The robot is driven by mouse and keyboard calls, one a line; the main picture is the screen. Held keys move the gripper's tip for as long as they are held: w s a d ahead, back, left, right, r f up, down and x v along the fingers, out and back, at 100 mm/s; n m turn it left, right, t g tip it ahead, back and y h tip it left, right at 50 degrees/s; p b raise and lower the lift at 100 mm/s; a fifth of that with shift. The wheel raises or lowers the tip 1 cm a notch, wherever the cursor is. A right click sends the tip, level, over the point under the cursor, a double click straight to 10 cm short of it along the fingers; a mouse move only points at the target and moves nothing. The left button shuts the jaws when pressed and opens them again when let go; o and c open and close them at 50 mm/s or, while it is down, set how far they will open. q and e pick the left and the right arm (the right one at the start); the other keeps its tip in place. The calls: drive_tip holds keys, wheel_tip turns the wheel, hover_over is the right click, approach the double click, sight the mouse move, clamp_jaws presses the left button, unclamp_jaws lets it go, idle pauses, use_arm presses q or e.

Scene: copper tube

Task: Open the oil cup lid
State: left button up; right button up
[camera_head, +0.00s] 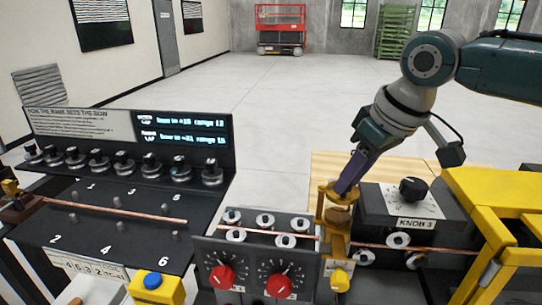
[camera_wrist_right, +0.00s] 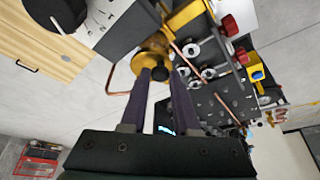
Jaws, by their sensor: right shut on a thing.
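The brass-yellow oil cup (camera_head: 337,214) stands on a yellow bracket between the red-knob panel and the KNOB 3 box. Its round yellow lid (camera_wrist_right: 152,55) shows in the right wrist view, with a small dark knob (camera_wrist_right: 158,73) on top. My right gripper (camera_head: 342,190) comes down tilted from the upper right, its purple fingers at the top of the cup. In the right wrist view the fingertips (camera_wrist_right: 159,74) are closed on the dark knob. I cannot tell whether the lid sits flush on the cup. My left gripper is not in view.
A copper tube (camera_head: 420,249) runs across the bench through rollers. Red knobs (camera_head: 222,276) are left of the cup, the KNOB 3 box (camera_head: 405,205) and a yellow frame (camera_head: 500,200) right. A black sloped console (camera_head: 110,225) stands at the left.

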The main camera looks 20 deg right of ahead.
clamp_jaws()
